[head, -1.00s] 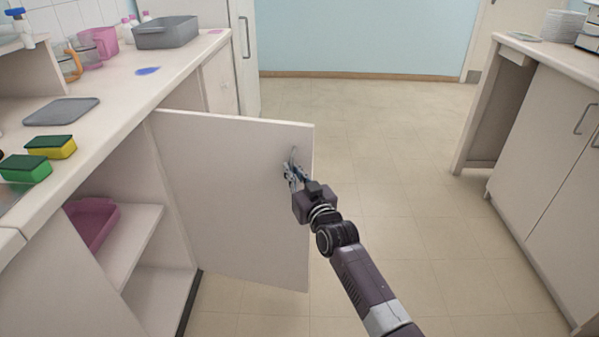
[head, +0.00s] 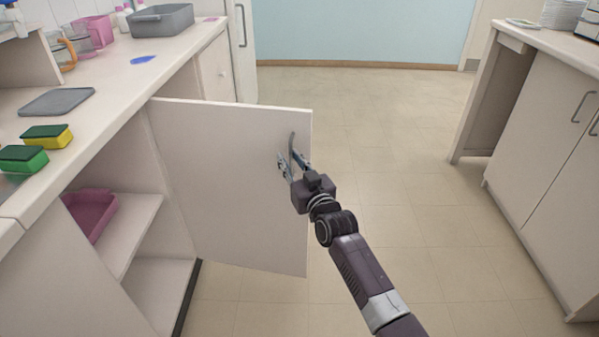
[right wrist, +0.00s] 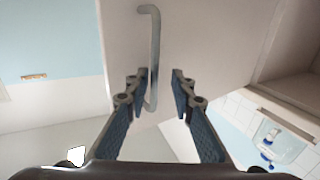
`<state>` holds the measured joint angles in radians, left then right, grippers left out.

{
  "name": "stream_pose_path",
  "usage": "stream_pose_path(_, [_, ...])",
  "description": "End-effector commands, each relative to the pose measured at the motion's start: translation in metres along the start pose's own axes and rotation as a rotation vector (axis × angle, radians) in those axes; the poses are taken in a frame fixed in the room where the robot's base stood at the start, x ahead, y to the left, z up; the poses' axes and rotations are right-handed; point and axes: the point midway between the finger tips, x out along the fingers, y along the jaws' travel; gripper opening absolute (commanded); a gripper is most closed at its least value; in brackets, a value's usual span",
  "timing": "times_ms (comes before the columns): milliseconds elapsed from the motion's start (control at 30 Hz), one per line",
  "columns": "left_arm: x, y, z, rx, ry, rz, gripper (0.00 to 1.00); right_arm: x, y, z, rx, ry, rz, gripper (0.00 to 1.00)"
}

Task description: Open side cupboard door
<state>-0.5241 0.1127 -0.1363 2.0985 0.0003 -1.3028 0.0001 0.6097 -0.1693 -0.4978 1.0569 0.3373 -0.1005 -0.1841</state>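The side cupboard door (head: 225,190) stands wide open, swung out from the cupboard on the left across the aisle. Its grey bar handle (head: 292,142) is near the door's free edge. My right gripper (head: 293,167) is at the handle with its fingers apart. In the right wrist view the handle (right wrist: 153,45) hangs down, its lower end close to the left finger of the open gripper (right wrist: 160,88). I cannot tell whether they touch. The open cupboard (head: 150,212) shows a shelf with a pink tray (head: 92,212). My left gripper is not in view.
The counter (head: 95,130) above holds two sponges (head: 46,136), a grey mat (head: 57,102) and a grey basin (head: 161,20). A second counter with cupboards (head: 565,150) stands at the right. The floor (head: 400,180) between them is clear.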

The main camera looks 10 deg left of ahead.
Motion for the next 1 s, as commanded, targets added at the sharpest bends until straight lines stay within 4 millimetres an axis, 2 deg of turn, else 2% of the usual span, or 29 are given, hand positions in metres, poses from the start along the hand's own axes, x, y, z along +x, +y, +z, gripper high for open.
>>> stream_pose_path(700, [-0.001,0.0,-0.002,0.0,0.004,0.0,0.4,-0.097,0.001,0.0,-0.002,0.002,0.002,0.23])
stream_pose_path(1000, [-0.001,0.0,-0.002,0.0,0.004,0.0,0.4,-0.114,0.001,0.0,-0.001,0.001,0.002,0.23])
